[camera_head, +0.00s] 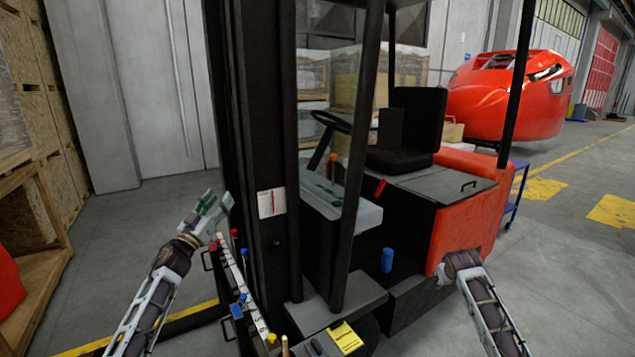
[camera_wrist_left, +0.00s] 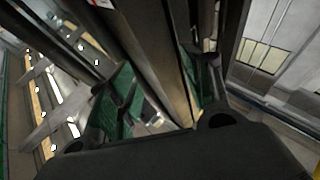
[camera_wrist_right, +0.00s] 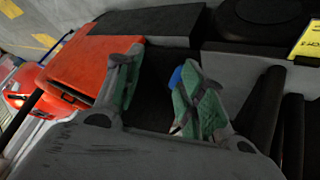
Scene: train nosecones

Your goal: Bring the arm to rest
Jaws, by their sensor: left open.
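My left gripper (camera_head: 212,208) is raised at the left of the head view, beside the dark mast of a forklift. Its green-padded fingers are apart in the left wrist view (camera_wrist_left: 163,88), with nothing held; dark upright posts show behind them. My right arm comes in from the lower right, in front of the red forklift body (camera_head: 468,215). The right gripper's fingers are not clear in the head view. In the right wrist view my right gripper (camera_wrist_right: 165,88) has its green-padded fingers apart and empty, with red and dark forklift surfaces behind.
A narrow rack with coloured knobs (camera_head: 242,285) stands near my left arm. Wooden shelving (camera_head: 40,215) is at the far left. A red train nosecone (camera_head: 505,100) stands at the back right. Open floor (camera_head: 575,285) lies to the right.

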